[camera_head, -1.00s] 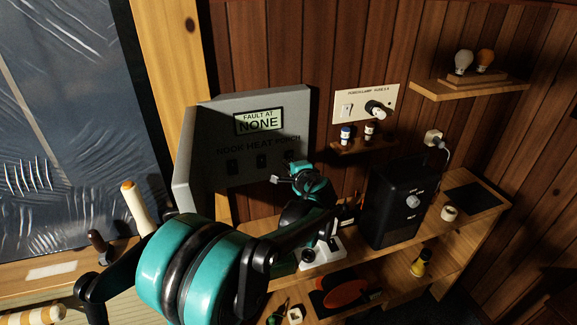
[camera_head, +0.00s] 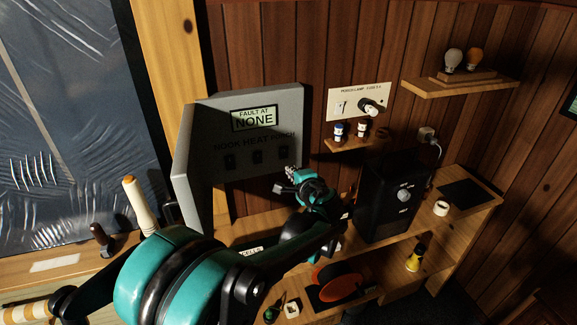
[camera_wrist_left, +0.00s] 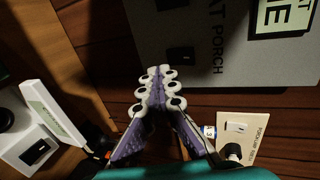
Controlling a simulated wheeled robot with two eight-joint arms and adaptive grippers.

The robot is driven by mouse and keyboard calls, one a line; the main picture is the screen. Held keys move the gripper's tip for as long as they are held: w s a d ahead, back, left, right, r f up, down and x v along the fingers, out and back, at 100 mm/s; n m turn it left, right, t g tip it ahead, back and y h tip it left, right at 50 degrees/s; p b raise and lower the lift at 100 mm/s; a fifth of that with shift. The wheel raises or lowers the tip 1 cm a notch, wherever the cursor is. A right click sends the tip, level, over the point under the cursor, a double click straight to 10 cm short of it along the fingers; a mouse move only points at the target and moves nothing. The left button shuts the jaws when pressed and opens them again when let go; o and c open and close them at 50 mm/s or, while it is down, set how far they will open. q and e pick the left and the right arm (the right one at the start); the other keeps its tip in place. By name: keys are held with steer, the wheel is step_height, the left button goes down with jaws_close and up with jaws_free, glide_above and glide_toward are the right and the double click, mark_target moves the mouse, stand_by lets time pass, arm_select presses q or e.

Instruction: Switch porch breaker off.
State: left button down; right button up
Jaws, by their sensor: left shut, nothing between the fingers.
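The grey breaker panel (camera_head: 222,111) stands against the wood wall, with a display reading "FAULT AT NONE" and three dark breakers under labels. The porch breaker (camera_head: 283,155) is the rightmost; in the left wrist view it is a dark switch (camera_wrist_left: 181,55) beside the word PORCH. I cannot tell which way it is flipped. My left gripper (camera_head: 285,180) is just below the porch breaker in the head view. In the left wrist view its fingertips (camera_wrist_left: 157,75) are together and empty, with a visible gap in the picture between them and the switch. My right gripper is not in view.
A black box with a dial (camera_head: 387,200) stands on the wooden bench right of my left arm. A porch lamp fuse plate (camera_head: 347,98) and small shelf (camera_head: 352,143) are on the wall right of the panel. A higher shelf (camera_head: 420,88) holds two bulbs.

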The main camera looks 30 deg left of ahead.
arm_select(q)
steer(key=s+d, duration=0.4)
steer(key=shift+d+p, duration=0.3)
steer(key=shift+d, duration=0.05)
steer(key=shift+s, duration=0.15)
steer(key=shift+f, duration=0.1)
